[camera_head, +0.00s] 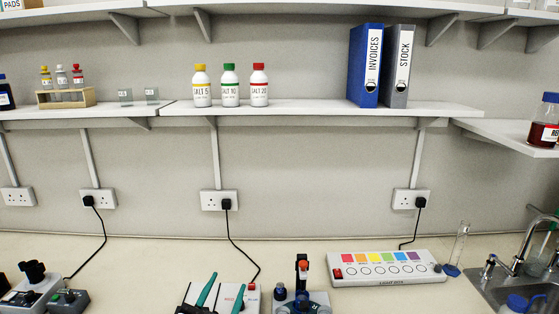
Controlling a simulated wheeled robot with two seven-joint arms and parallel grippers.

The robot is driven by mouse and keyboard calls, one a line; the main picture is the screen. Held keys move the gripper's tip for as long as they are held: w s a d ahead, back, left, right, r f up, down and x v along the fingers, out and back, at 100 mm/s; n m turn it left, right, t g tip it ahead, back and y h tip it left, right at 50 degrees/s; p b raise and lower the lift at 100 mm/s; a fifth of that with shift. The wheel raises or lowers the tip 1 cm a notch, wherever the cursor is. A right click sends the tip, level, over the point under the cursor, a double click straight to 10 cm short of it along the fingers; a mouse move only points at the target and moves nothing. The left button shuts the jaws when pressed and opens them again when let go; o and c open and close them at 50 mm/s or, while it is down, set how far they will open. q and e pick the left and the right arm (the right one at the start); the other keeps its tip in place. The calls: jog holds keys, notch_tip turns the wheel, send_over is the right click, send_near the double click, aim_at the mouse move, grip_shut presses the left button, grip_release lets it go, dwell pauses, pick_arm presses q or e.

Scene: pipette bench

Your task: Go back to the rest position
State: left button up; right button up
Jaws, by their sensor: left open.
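My left gripper (227,281) shows at the bottom edge, left of the middle, over the bench. Its two teal fingers stand apart with nothing between them. The rest of it is cut off by the bottom edge. My right gripper is not in view.
On the bench (140,259) stand a white light box (385,274) with coloured squares, a glass cylinder (460,243), a sink tap (520,250) and dark-knobbed devices (35,286). A device with a dark upright (302,267) stands right of the gripper. Shelves above hold bottles (230,88) and binders (366,70).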

pick_arm(q)
jog(key=s+a+f+n+g+y, duration=0.2)
jog(key=s+a+f+g, duration=0.25)
jog(key=f, duration=0.25)
jog(key=s+a+f+n+g+y, duration=0.3)
jog(key=s+a+f, duration=0.15)
jog(key=f, duration=0.35)
jog(key=s+a+f+g, duration=0.1)
jog(key=s+f+g, duration=0.3)
jog(key=s, duration=0.5)
jog(key=s+f+g, duration=0.4)
jog(key=s+g, duration=0.1)
jog(key=s, duration=0.4)
notch_tip(320, 180, down, 34)
jog(key=s+r+b, duration=0.1)
jog(key=b, duration=0.5)
jog(key=s+a+f+g+b, duration=0.2)
jog(key=s+a+f+b, duration=0.1)
jog(key=s+f, duration=1.3)
notch_tip(320, 180, down, 3)
jog(key=shift+f+m+h+b, duration=0.15)
jog(key=shift+m+h+b, duration=0.15)
jog(key=shift+b, duration=0.2)
